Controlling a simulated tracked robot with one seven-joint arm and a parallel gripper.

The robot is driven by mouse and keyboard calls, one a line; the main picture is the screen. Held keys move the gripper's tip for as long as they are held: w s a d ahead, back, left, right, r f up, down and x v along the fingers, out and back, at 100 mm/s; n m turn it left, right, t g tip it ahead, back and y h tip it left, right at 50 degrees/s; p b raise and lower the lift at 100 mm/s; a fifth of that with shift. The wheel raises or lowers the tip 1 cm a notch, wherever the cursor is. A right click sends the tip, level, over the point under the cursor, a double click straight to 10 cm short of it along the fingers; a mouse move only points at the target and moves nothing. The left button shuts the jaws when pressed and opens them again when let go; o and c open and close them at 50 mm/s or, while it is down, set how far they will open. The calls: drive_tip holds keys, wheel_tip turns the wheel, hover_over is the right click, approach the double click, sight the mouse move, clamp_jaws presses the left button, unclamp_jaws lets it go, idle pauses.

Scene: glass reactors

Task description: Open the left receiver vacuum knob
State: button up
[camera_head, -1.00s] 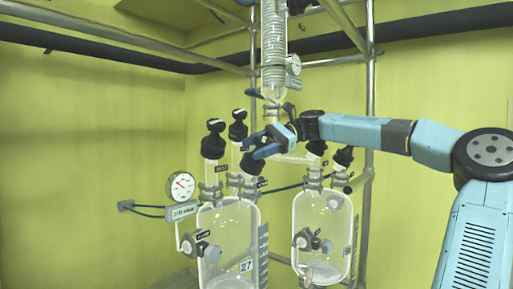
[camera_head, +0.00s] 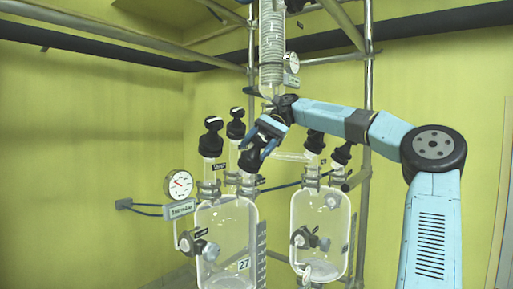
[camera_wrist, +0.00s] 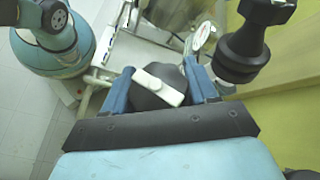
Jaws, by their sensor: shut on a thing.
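The left receiver is a clear glass vessel (camera_head: 226,232) marked 27. Two black knobs, one at the far left (camera_head: 213,140) and one beside it (camera_head: 236,124), stand upright on glass necks above it. My gripper (camera_head: 262,146) is over a third black knob (camera_head: 250,158) to their right. In the wrist view its blue fingers (camera_wrist: 160,88) are on both sides of this black knob, which has a white bar across its top (camera_wrist: 158,86). The gripper is shut on it. I cannot read the label that would name this knob.
A second glass receiver (camera_head: 321,232) stands to the right, with black knobs (camera_head: 314,142) above it. A round gauge (camera_head: 179,184) is at the left. A glass coil column (camera_head: 271,60) and a metal pole (camera_head: 369,90) rise close behind my arm. Another black knob (camera_wrist: 245,50) is near the right finger.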

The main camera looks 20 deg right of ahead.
drive_tip(key=shift+f, duration=0.1)
drive_tip(key=o, duration=1)
drive_tip(key=shift+c, duration=0.2)
drive_tip(key=shift+m+y, duration=0.3)
